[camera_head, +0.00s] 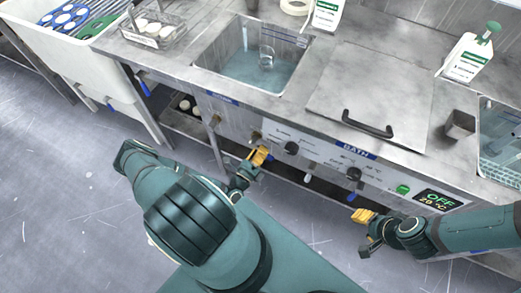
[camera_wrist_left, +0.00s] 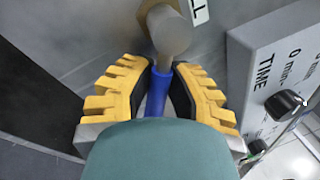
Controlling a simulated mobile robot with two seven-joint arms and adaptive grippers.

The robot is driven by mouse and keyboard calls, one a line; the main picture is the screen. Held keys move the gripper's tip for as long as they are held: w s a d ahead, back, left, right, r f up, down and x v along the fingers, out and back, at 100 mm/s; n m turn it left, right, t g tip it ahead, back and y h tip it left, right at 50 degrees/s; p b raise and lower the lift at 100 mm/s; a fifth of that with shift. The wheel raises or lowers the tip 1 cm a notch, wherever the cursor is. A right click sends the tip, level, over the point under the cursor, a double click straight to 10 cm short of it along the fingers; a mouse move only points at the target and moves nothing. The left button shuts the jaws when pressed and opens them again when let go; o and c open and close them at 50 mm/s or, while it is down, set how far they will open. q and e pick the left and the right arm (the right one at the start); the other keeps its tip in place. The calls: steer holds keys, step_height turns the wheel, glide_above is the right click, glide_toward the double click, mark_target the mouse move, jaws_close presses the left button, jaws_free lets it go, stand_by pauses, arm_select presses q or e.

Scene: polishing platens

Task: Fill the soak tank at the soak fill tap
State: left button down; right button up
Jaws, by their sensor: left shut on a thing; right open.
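The soak tank (camera_head: 232,66) is an open basin sunk in the steel bench at the upper middle of the head view, with clear bluish water in it. A glass-like vessel (camera_head: 267,57) stands in the water. My left gripper (camera_head: 258,156) is at the bench front below the tank. In the left wrist view its yellow-padded fingers are around the blue lever (camera_wrist_left: 157,92) of a metal tap (camera_wrist_left: 172,32), beside a label ending in "LL". The lever's lower end is hidden. My right gripper (camera_head: 363,216) is open and empty near the front of the control panel.
A lidded bath (camera_head: 372,85) with a black handle is right of the tank. The panel has knobs and a display (camera_head: 438,199) reading OFF and 20 °C. A wire basket (camera_head: 155,28) and bottles (camera_head: 470,58) stand on the bench. A white sink (camera_head: 70,55) is at left.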

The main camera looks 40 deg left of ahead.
arm_select(q)
steer(key=c, duration=0.9)
jaws_free()
steer(key=shift+o, duration=0.2)
steer(key=shift+s, duration=0.1)
steer(key=v, duration=1.2)
steer(key=shift+r, duration=0.1)
